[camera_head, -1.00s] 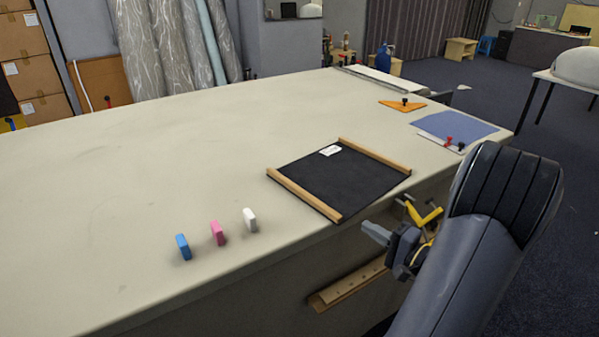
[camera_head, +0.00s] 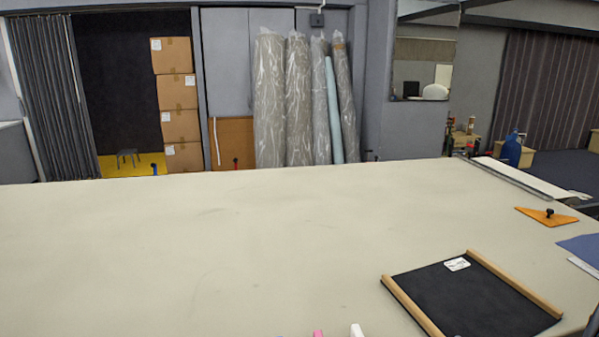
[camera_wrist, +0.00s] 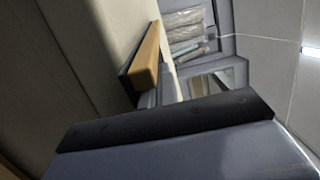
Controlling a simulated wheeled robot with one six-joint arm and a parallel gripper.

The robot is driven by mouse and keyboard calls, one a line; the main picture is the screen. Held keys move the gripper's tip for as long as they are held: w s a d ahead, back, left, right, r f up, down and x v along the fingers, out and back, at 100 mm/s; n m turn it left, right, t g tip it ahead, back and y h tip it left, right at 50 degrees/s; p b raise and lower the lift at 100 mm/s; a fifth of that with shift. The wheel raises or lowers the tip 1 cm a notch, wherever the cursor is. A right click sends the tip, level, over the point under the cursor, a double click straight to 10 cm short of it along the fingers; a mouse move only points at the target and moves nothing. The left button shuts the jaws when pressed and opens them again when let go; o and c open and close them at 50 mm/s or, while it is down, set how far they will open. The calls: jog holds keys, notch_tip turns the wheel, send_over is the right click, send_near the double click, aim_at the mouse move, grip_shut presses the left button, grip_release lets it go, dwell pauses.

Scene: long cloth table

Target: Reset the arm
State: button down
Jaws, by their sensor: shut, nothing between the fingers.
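My gripper (camera_wrist: 170,125) fills the lower part of the wrist view as a large grey-blue block with a dark front edge. It is shut, with nothing seen held in it. The wrist view is steeply tilted. Beyond the gripper it shows a wooden bar (camera_wrist: 147,58) at the edge of the dark mat.
The long pale table (camera_head: 200,240) is mostly clear. The black mat (camera_head: 470,300) with wooden bars lies at right. An orange triangle (camera_head: 546,216) and blue sheet (camera_head: 585,247) lie farther right. Tops of the pink block (camera_head: 318,333) and white block (camera_head: 356,330) show at the bottom edge.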

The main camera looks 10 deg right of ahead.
jog(key=shift+w+d+r, duration=0.1)
jog(key=shift+w+d, duration=0.25)
jog(key=shift+d+r+p, duration=0.1)
jog(key=shift+d+p, duration=0.1)
jog(key=shift+p, duration=0.15)
jog(key=shift+w+d, duration=0.3)
jog(key=shift+w, duration=0.25)
jog(key=shift+f, duration=0.2)
